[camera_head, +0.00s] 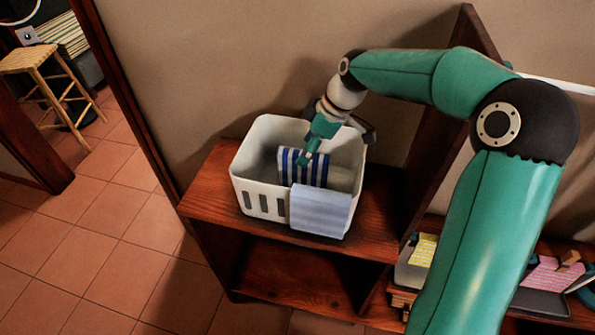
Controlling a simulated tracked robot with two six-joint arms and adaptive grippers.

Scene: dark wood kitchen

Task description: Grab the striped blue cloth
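A cloth with bold blue and white stripes (317,174) is inside a white plastic basket (262,199), its upper part showing above the front wall. A paler blue cloth (320,211) hangs over the basket's front rim, to the right. My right gripper (309,156) reaches down into the basket from above, with a green finger at or just in front of the bold striped cloth. I cannot tell whether it touches or grips the cloth, as the fingers are small and partly hidden. My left gripper is out of view.
The basket stands on a reddish wooden shelf (205,191) against a beige wall. An upright wooden panel (432,150) rises to the right. Trays with yellow (423,250) and pink (552,274) items sit low at right. A stool (45,75) is at upper left; tiled floor is clear.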

